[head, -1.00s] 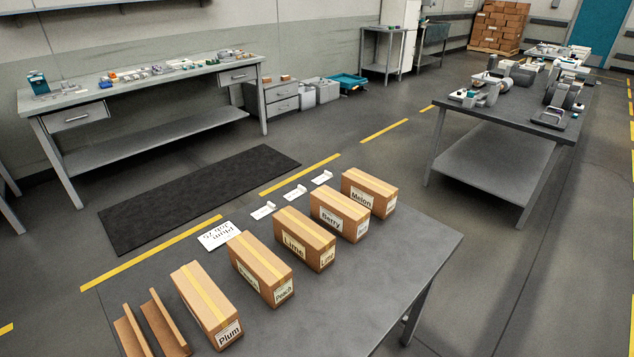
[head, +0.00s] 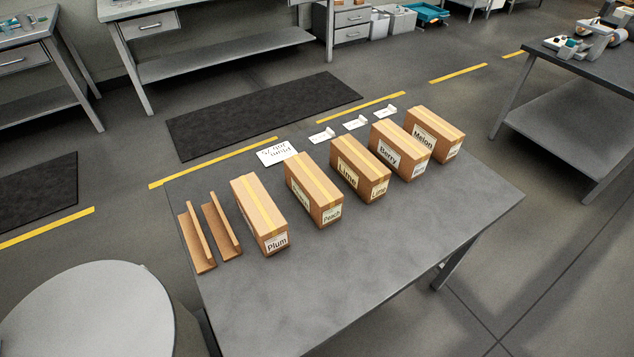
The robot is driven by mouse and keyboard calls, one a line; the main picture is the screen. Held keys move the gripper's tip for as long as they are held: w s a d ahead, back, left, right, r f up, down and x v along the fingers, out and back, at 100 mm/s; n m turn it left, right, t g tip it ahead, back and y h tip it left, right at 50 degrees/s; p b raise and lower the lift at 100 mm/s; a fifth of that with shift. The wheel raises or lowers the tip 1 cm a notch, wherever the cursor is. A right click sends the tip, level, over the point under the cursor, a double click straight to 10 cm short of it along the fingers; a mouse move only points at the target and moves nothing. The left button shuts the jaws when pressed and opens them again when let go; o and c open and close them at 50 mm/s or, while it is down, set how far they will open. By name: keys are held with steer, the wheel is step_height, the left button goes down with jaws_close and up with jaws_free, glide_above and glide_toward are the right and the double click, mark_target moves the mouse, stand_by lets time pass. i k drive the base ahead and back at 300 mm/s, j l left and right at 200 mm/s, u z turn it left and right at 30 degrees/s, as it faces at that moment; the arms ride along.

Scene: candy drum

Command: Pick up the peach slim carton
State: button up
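The peach slim carton (head: 314,191) is a brown box with a yellow tape strip and a white label reading "Peach" on its near end. It stands on the grey table (head: 390,240) in a row of similar cartons. The plum carton (head: 260,213) is on its left and the lime carton (head: 360,168) on its right, with narrow gaps between. My gripper is not in view.
The berry carton (head: 399,150) and melon carton (head: 434,133) continue the row to the right. Two brown angled pieces (head: 210,235) lie at the left. White cards (head: 277,152) lie behind the row. The table's front is clear. A round pale surface (head: 90,312) is at lower left.

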mark_target(319, 196)
steer(key=i+l+u, duration=0.25)
steer(key=l+u, duration=0.2)
steer(key=l, duration=0.25)
steer(key=i+l+u, duration=0.25)
steer(key=l, duration=0.15)
steer(key=l+u, duration=0.25)
steer(key=l, duration=0.15)
